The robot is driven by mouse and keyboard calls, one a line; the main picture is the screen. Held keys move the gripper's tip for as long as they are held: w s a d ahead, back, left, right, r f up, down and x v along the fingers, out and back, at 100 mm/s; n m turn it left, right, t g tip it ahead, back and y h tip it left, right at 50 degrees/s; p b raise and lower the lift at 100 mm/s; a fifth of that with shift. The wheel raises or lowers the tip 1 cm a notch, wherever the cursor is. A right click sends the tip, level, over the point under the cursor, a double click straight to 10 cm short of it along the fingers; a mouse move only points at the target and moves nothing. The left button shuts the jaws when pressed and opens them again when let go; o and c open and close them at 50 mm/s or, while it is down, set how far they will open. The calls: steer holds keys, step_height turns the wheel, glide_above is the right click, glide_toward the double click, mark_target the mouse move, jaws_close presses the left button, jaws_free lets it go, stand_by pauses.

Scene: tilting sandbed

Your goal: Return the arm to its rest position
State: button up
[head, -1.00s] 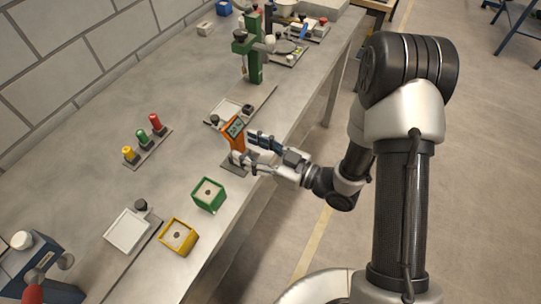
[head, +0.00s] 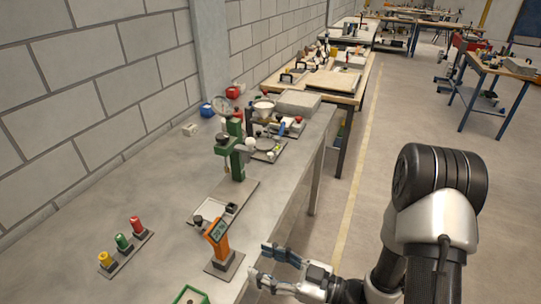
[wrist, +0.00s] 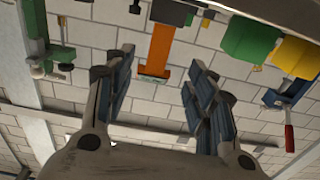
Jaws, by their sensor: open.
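My gripper (head: 262,264) is at the lower middle of the head view, over the front edge of the grey bench (head: 120,215). Its blue-padded fingers are apart, with nothing between them. It also shows open in the wrist view (wrist: 163,88). An orange instrument with a dark display (head: 218,240) stands on a small base just left of the fingertips, with a gap between them. In the wrist view the orange instrument (wrist: 157,50) appears beyond the fingers. My arm reaches in from the right of the head view.
Yellow, green and red knobs (head: 122,242) stand on a strip at left. A green stand (head: 236,155) and several small items are farther back on the bench. A green box (head: 190,295) is cut off below. Open floor (head: 385,160) lies right of the bench.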

steer(key=w+d+t+h, duration=0.2)
steer(key=w+d+h, duration=0.4)
steer(key=w+h, duration=0.25)
steer(key=s+d+r+m+h, duration=0.1)
steer(key=d+r+m+h, duration=0.65)
steer(key=d+r, duration=0.35)
steer(key=s+r+m+g, duration=0.2)
steer(key=s+m, duration=0.1)
steer(key=s, duration=0.8)
steer(key=s+r+m+g, duration=0.2)
steer(key=s+m, duration=0.1)
steer(key=s, duration=0.8)
steer(key=shift+s+a+r+h, duration=0.15)
steer(key=shift+a+r+h, duration=0.15)
steer(key=shift+a+h, duration=0.15)
steer(key=shift+s+a, duration=0.2)
steer(key=shift+s, duration=0.1)
steer(key=shift+c, duration=0.2)
